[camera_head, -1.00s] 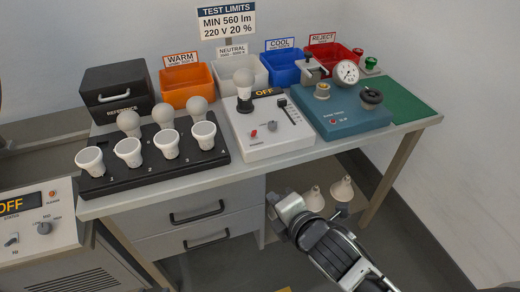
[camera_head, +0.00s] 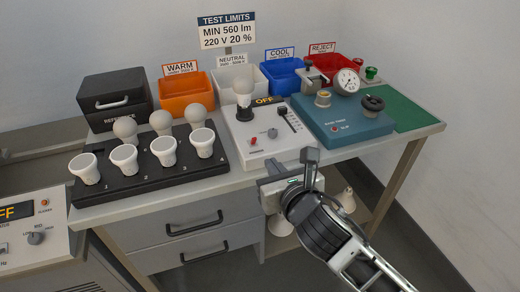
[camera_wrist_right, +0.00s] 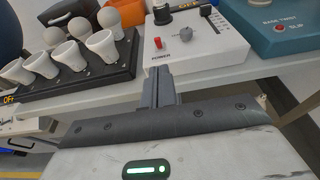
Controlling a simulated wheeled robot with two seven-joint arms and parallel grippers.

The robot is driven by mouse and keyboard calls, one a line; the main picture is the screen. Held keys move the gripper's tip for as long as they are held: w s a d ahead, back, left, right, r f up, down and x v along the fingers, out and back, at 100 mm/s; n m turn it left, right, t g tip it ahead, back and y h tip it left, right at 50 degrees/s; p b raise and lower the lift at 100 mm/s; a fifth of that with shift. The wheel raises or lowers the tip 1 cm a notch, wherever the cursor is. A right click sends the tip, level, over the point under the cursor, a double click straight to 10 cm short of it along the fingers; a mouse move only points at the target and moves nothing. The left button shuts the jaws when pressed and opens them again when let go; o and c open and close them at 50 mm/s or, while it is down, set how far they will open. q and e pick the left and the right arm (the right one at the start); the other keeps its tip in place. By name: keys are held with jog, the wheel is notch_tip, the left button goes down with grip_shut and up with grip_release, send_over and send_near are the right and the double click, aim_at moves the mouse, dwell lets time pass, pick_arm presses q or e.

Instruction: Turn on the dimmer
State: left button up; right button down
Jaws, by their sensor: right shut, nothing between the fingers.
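The dimmer is a white box (camera_head: 262,147) on the bench, with a dark display (camera_head: 268,101) reading OFF. A light bulb (camera_head: 243,82) stands upright in its black socket. A small red switch (camera_head: 253,141), a grey knob (camera_head: 272,133) and a slider (camera_head: 288,118) are on its top. The wrist view shows the red switch (camera_wrist_right: 158,43) above the word POWER, and the grey knob (camera_wrist_right: 186,33). My right gripper (camera_head: 311,156) is shut and empty, in front of the dimmer's front right corner and apart from the switch. In the wrist view its fingertips (camera_wrist_right: 159,75) point towards the dimmer's front. My left gripper is out of view.
A black rack (camera_head: 150,175) with several bulbs stands left of the dimmer. A teal device (camera_head: 345,125) with a gauge stands close on its right. Coloured bins, such as the orange one (camera_head: 187,98), line the back. The bench's front edge (camera_head: 200,190) lies near my right gripper.

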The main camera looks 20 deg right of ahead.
aim_at(254, 143)
jog(key=x, duration=0.8)
jog(key=shift+w+f+b, duration=0.1)
jog(key=shift+w+b, duration=0.25)
jog(key=shift+w, duration=0.05)
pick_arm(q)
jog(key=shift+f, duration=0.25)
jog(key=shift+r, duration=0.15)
